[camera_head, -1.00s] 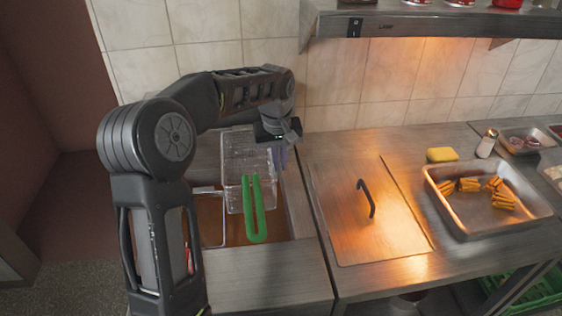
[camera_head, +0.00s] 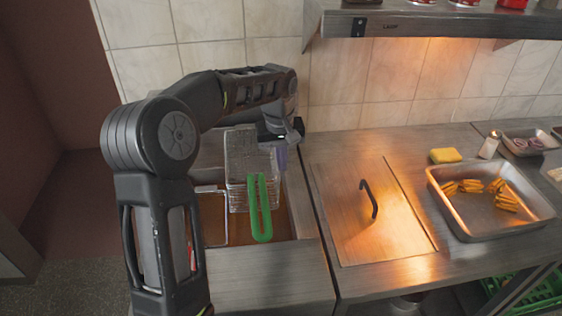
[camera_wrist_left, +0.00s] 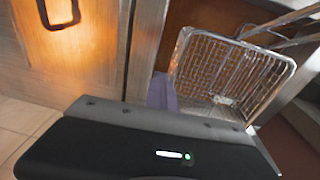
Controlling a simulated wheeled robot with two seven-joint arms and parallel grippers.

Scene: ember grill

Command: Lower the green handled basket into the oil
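The wire basket (camera_head: 243,168) with the green handle (camera_head: 260,208) is at the fryer, over the brown oil (camera_head: 215,232) in the head view. Its handle points toward the front. I cannot tell how its bottom stands to the oil surface. My left gripper (camera_head: 281,158) is at the basket's back right side, with a purple-grey finger pointing down. In the left wrist view the basket (camera_wrist_left: 232,72) lies beside that finger (camera_wrist_left: 161,92), its mesh inside empty. The gripper's other finger is hidden, so its opening does not show. My right gripper is in neither view.
A metal lid (camera_head: 345,225) with a black handle (camera_head: 369,197) covers the counter right of the fryer. Further right are a tray (camera_head: 440,205) with fried pieces, a yellow sponge (camera_head: 444,155) and a shaker (camera_head: 489,145). A shelf (camera_head: 420,24) overhangs the back.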

